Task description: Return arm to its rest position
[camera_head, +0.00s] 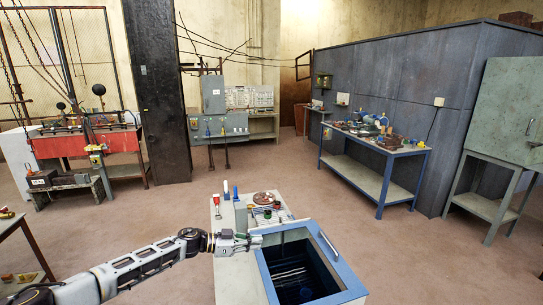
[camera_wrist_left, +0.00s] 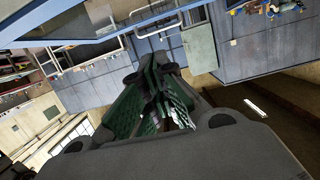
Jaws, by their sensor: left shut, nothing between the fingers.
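My left arm comes in from the lower left in the head view. My right gripper is not in view.
Bottles (camera_head: 235,194) and a round reddish-brown dish (camera_head: 264,198) stand on the worktable beyond my gripper. A blue workbench (camera_head: 375,174) with clutter stands at the right. A dark pillar (camera_head: 158,90) rises behind. Open brown floor (camera_head: 430,250) lies at the right.

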